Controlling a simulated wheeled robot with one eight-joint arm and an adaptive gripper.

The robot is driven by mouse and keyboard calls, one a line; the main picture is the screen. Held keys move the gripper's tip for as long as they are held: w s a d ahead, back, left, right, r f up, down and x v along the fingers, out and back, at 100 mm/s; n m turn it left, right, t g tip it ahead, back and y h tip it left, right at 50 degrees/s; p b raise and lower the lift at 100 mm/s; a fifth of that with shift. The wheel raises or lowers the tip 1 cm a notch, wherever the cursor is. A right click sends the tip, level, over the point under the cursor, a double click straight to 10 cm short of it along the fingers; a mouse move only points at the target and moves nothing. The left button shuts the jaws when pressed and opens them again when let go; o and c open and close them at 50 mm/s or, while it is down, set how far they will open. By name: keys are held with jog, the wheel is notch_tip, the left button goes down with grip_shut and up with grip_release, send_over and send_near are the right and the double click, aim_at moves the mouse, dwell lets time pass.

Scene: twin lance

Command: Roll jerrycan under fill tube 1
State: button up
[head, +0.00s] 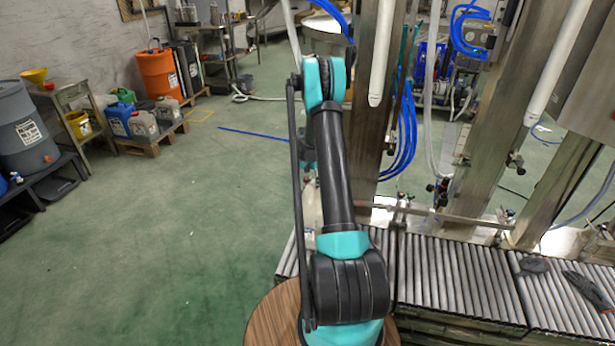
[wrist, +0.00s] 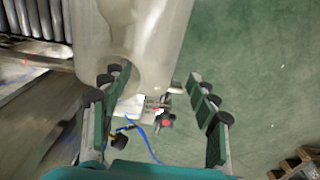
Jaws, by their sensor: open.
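A pale translucent jerrycan (wrist: 135,35) fills the upper middle of the wrist view. In the head view a pale strip of it (head: 312,205) shows beside my arm, at the left end of the roller conveyor (head: 455,280); the rest is hidden. My gripper (wrist: 155,75) is open, with its dark green pads spread at the jerrycan's near end. The left fingertip overlaps the jerrycan in the picture; I cannot tell whether it touches. Two white fill tubes, one near the middle (head: 382,50) and one at right (head: 558,62), hang above the conveyor. No number is readable on them.
Steel posts (head: 375,130) and a horizontal rail (head: 440,213) stand along the conveyor's back. A dark object (head: 590,290) lies on the rollers at right. A round wooden top (head: 275,318) is at the front. Green floor at left is clear up to the pallet (head: 152,140).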

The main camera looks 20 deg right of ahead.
notch_tip(320, 180, down, 7)
jog(key=shift+f, duration=0.15)
dwell(0.4)
grip_shut()
